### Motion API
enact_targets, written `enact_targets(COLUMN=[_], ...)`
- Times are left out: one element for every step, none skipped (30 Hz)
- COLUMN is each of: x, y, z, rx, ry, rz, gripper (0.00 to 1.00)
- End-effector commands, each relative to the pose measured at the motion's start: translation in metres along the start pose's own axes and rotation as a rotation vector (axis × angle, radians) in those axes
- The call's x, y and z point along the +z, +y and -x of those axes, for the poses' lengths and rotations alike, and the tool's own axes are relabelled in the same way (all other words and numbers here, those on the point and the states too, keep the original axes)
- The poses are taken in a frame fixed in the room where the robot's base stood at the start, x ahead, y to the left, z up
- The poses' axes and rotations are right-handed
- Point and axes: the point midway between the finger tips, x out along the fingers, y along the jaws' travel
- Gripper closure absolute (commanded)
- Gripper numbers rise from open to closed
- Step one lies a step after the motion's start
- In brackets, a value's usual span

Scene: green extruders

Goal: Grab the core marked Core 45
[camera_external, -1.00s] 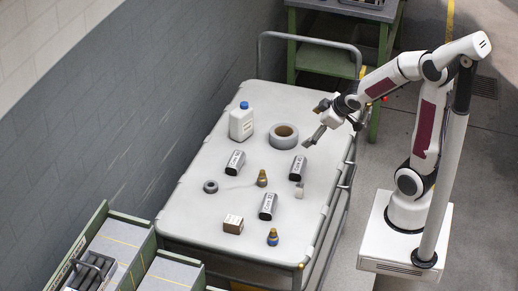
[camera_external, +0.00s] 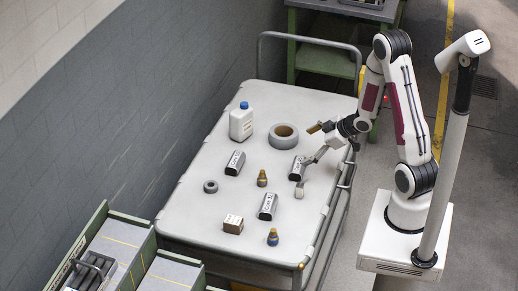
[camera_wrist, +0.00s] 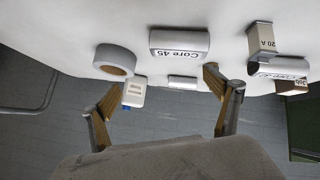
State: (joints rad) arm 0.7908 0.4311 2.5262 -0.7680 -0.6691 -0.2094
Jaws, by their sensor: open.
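The core marked Core 45 (camera_wrist: 180,44) is a grey block with a white label, lying on the white cart top at the upper middle of the wrist view. In the external view it appears to be the core (camera_external: 297,168) just below the tape roll. My gripper (camera_external: 310,144) is open and empty, close to this core. One finger overlaps the core's right side in that picture; I cannot tell whether they touch. In the wrist view my gripper (camera_wrist: 163,80) has its fingers spread wide, with the core above the gap between them.
Other cores lie at left (camera_external: 235,163) and lower middle (camera_external: 267,206). The cart's lower left (camera_external: 190,215) is clear.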

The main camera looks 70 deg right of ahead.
Motion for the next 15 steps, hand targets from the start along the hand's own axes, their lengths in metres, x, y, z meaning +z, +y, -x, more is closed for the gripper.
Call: enact_targets(x=[0.008,0.011,0.015,0.017,0.020,0.023,0.026,0.028,0.032,0.034,0.036,0.039,0.041,0.043,0.045], y=[-0.002,-0.003,-0.004,-0.006,-0.007,-0.009,-0.010,-0.011,-0.013,-0.014,-0.016,-0.018,-0.019,-0.021,-0.022], z=[-0.004,-0.006,-0.008,-0.010,-0.011,-0.013,-0.014,-0.015,-0.017,-0.018,-0.018,-0.019,-0.019,-0.020,-0.020], rx=[-0.012,-0.018,-0.025,-0.032,-0.036,-0.044,-0.050,-0.054,-0.062,-0.066,-0.071,-0.078,-0.081,-0.085,-0.090], ry=[0.012,0.022,0.036,0.048,0.059,0.075,0.086,0.099,0.116,0.129,0.141,0.160,0.174,0.188,0.207], rz=[-0.012,-0.017,-0.023,-0.028,-0.034,-0.042,-0.048,-0.056,-0.066,-0.074,-0.083,-0.093,-0.103,-0.112,-0.124], gripper=[0.11,0.11,0.11,0.11,0.11,0.11,0.11,0.11,0.11,0.11,0.11,0.11,0.11,0.11,0.11])
